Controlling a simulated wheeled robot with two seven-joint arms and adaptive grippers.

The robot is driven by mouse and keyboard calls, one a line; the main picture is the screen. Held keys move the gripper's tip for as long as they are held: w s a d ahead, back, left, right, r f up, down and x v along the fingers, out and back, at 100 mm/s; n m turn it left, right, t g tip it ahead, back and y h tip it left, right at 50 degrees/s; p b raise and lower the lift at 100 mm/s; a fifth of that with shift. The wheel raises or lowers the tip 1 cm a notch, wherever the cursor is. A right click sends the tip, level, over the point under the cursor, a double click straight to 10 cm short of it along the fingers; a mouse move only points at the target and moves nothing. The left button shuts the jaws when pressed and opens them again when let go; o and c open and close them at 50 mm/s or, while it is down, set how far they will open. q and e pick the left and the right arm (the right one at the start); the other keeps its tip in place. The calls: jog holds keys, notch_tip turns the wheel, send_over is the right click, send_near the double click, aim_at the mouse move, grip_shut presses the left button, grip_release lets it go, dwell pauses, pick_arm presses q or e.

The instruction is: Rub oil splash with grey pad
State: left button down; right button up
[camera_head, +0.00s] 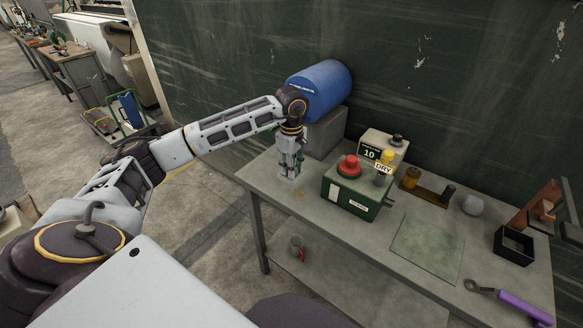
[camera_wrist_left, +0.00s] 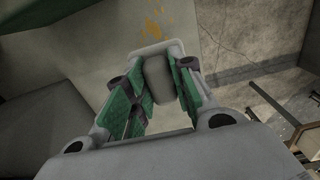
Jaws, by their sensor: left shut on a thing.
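My left gripper (camera_head: 289,172) points down over the left end of the grey workbench (camera_head: 330,222). It is shut on the grey pad (camera_wrist_left: 158,82), which sits between the green-lined fingers in the left wrist view. In the head view the pad is mostly hidden by the fingers, low at the bench top; I cannot tell whether it touches. The oil splash shows as orange-brown specks (camera_wrist_left: 155,20) just beyond the pad in the left wrist view. In the head view a faint brownish mark (camera_head: 299,191) lies beside the fingertips. My right gripper is not in view.
A blue drum (camera_head: 322,88) on a grey block (camera_head: 328,133) stands behind the gripper. Right of it is a green box (camera_head: 350,190) with a red button (camera_head: 349,166). A flat green mat (camera_head: 428,248), a black tray (camera_head: 514,246) and a purple-handled tool (camera_head: 524,307) lie farther right.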

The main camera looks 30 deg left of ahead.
pick_arm(q)
jog(key=shift+r+p, duration=0.75)
jog(key=shift+r, duration=0.75)
